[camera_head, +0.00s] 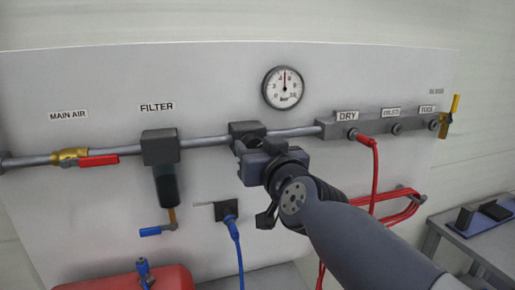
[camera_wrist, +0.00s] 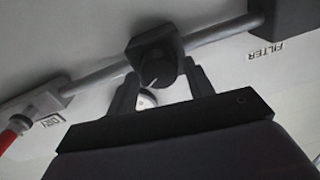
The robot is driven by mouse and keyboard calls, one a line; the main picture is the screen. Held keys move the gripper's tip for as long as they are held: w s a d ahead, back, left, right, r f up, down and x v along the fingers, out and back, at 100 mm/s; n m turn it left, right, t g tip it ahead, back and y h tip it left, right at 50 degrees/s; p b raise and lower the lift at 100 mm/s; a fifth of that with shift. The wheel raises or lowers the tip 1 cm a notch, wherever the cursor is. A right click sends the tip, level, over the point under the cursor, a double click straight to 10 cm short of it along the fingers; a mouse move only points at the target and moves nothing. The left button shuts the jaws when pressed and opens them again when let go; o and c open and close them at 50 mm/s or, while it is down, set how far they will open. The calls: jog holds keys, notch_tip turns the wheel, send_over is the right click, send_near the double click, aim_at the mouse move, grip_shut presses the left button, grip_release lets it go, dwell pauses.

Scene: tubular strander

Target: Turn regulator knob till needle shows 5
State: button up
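The pressure gauge (camera_head: 284,87) is a round white dial on the panel. A small gap shows at the right finger.
The filter (camera_head: 167,180) hangs left of the regulator, with a blue-handled valve (camera_head: 150,231) below. A red-handled main air valve (camera_head: 97,160) is further left. A blue hose (camera_head: 237,245) hangs below my gripper. A red hose (camera_head: 375,170) hangs from the DRY outlet at the right.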

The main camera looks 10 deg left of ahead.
jog(key=shift+o, duration=0.8)
jog(key=p+v, duration=0.3)
jog(key=v, duration=0.8)
jog(key=shift+p, duration=0.3)
jog(key=shift+w, duration=0.15)
jog(key=b+x, duration=0.3)
jog(key=x, duration=0.8)
jog(key=shift+b, duration=0.35)
jog(key=shift+n, duration=0.4)
